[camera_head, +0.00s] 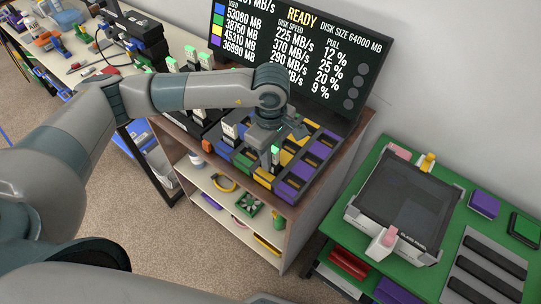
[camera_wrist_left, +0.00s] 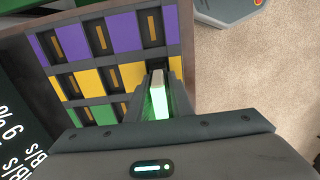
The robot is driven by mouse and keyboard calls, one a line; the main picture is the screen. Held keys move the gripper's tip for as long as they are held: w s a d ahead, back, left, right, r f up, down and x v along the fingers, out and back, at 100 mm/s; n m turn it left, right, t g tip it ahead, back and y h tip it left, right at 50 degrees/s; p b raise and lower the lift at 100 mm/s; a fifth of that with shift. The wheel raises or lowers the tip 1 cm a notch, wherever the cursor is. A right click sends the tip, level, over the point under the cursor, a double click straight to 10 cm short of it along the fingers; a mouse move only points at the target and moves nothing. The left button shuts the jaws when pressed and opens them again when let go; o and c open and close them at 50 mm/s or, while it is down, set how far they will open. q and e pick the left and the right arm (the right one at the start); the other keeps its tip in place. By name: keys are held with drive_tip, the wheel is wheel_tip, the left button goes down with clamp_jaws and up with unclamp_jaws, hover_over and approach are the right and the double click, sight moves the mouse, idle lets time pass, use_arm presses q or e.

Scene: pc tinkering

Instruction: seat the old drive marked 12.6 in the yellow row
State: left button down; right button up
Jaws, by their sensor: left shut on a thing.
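My left gripper (camera_head: 270,138) is over the drive rack (camera_head: 306,128), pointing down. It is shut on a pale drive with a green glow (camera_head: 275,156), which also shows between the fingers in the left wrist view (camera_wrist_left: 157,103). The drive is upright at the front end of the yellow row (camera_wrist_left: 91,83). I cannot tell how deep it sits in that bay, and I cannot read its mark. The other yellow bays in the wrist view look empty. My right gripper is not in view.
The purple row (camera_wrist_left: 103,35) lies beside the yellow one. A white drive (camera_head: 230,132) stands close left of my gripper. More drives (camera_head: 191,57) stand further left. A screen (camera_head: 298,50) reading READY rises behind the rack. A green table (camera_head: 377,166) is at right.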

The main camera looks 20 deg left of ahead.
use_arm(q)
drive_tip(key=shift+a+f, duration=0.1)
drive_tip(key=shift+f, duration=0.35)
